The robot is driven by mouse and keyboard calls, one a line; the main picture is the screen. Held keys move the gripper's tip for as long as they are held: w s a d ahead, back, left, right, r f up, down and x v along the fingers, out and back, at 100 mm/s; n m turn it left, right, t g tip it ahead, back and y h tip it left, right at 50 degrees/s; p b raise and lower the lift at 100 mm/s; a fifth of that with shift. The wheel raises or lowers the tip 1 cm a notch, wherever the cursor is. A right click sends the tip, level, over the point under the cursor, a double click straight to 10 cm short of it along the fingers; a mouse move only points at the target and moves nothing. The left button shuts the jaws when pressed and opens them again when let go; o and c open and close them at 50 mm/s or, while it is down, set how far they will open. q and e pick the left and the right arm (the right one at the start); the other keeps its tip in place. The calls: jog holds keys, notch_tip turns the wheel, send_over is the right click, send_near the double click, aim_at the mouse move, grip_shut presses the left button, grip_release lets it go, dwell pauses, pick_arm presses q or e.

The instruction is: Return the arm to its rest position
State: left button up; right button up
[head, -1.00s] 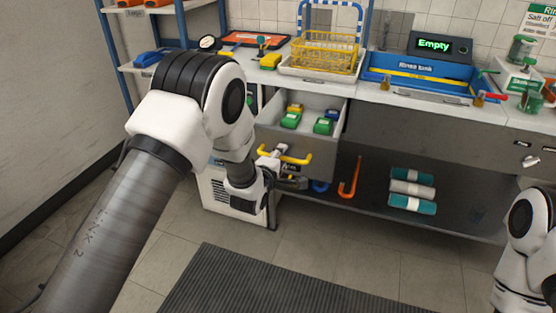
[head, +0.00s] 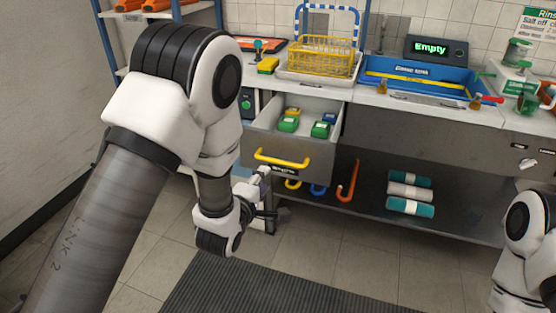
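My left arm comes in from the left and bends down in front of the bench. My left gripper (head: 264,192) is below and in front of the yellow handle (head: 282,159) of the open drawer (head: 262,141), apart from it. Its fingers are small and partly hidden, so I cannot tell whether they are open or shut. At the right edge only links of my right arm show; the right gripper is out of view.
The drawer sticks out and holds several green, yellow and blue blocks (head: 288,124). A yellow basket (head: 322,63) and a blue rinse tank (head: 418,78) stand on the bench. Rolled towels (head: 410,190) and hooks (head: 348,182) are below. The floor mat (head: 300,285) is clear.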

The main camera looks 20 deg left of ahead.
pick_arm(q)
jog(key=shift+f, duration=0.1)
jog(key=s+a+f+m+g+y, duration=0.15)
jog(key=s+f+g, duration=0.35)
jog(key=s+f, duration=0.7)
jog(key=s+a+f+m+g+h, duration=0.1)
jog(key=s+a+f+m+g, duration=0.3)
jog(key=s+f, duration=0.75)
jog(key=s+d+f+m+g, duration=0.1)
jog(key=s+f+m+g, duration=0.2)
jog(key=s+m, duration=0.25)
jog(key=s+d+f+m+g, duration=0.1)
jog(key=s+f+m+g, duration=0.1)
jog(key=s+m+g, duration=0.3)
notch_tip(320, 180, up, 15)
jog(key=m+t+p, duration=0.1)
jog(key=p, duration=1.4)
jog(key=shift+a, duration=0.1)
